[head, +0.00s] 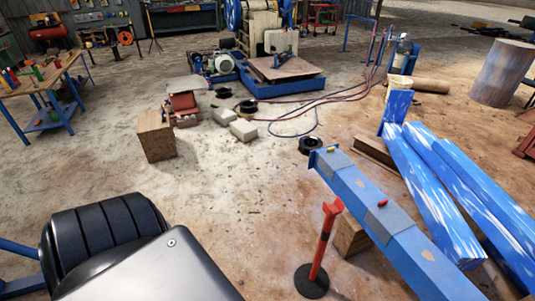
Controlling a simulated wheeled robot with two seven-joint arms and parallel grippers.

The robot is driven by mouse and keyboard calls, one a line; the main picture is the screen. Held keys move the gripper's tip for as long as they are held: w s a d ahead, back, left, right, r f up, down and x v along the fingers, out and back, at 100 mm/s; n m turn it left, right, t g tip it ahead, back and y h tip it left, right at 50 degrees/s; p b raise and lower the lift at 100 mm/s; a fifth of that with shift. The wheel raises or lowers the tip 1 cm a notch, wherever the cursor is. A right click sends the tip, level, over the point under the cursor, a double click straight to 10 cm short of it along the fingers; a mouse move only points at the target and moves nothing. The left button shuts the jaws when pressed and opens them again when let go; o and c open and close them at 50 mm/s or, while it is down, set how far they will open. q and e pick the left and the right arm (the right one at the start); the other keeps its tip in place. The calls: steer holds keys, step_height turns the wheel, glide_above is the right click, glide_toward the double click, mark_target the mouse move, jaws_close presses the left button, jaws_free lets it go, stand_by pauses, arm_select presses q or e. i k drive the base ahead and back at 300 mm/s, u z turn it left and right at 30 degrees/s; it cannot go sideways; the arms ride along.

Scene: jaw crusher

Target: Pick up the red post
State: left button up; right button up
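The red post (322,243) stands upright, leaning slightly in the view, on a round black base (311,281) on the floor at the lower middle right. Its top is a wider red head, and a dark band runs around its shaft. It stands just left of a long blue beam, and its head is close to the beam's edge in the view; I cannot tell if they touch. Neither of my grippers is in view.
The long blue beam (400,241) rests on a wooden block (350,236). More blue beams (450,190) lie to the right. A wooden box (155,136) and pale blocks (243,129) sit farther back. Hoses (316,118) cross the floor. Open floor lies left of the post.

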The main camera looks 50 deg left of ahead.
mark_target(311, 280)
steer(key=u, duration=0.8)
steer(key=k, duration=0.5)
steer(key=z, duration=0.9)
steer(key=i, duration=0.8)
steer(key=z, duration=0.05)
